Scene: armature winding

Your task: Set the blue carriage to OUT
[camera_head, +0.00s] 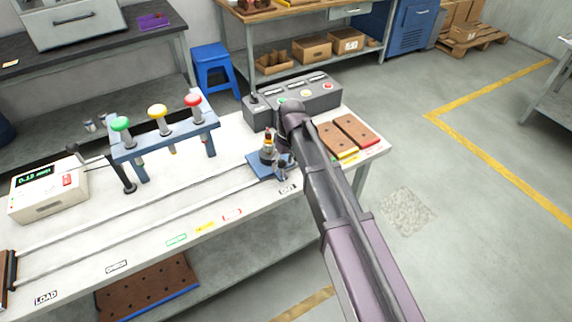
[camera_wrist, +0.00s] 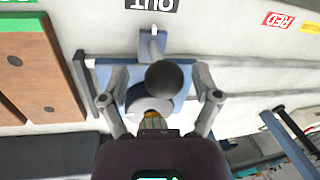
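The blue carriage (camera_head: 259,167) sits at the right end of the two rails on the white bench. The OUT label (camera_head: 287,188) lies just in front of it. In the wrist view the carriage's blue pointer tab (camera_wrist: 152,44) lines up with the OUT label (camera_wrist: 151,5). A black ball knob (camera_wrist: 167,77) and a grey round part stand on the carriage. My gripper (camera_wrist: 159,73) is over the carriage, its fingers spread on either side of the knob with gaps visible. My arm hides part of the carriage in the head view.
A control box (camera_head: 308,95) stands behind my gripper, and brown boards (camera_head: 352,131) lie to the right. RED (camera_head: 232,214), yellow, green, CHECK (camera_head: 116,266) and LOAD (camera_head: 46,297) labels line the front edge.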

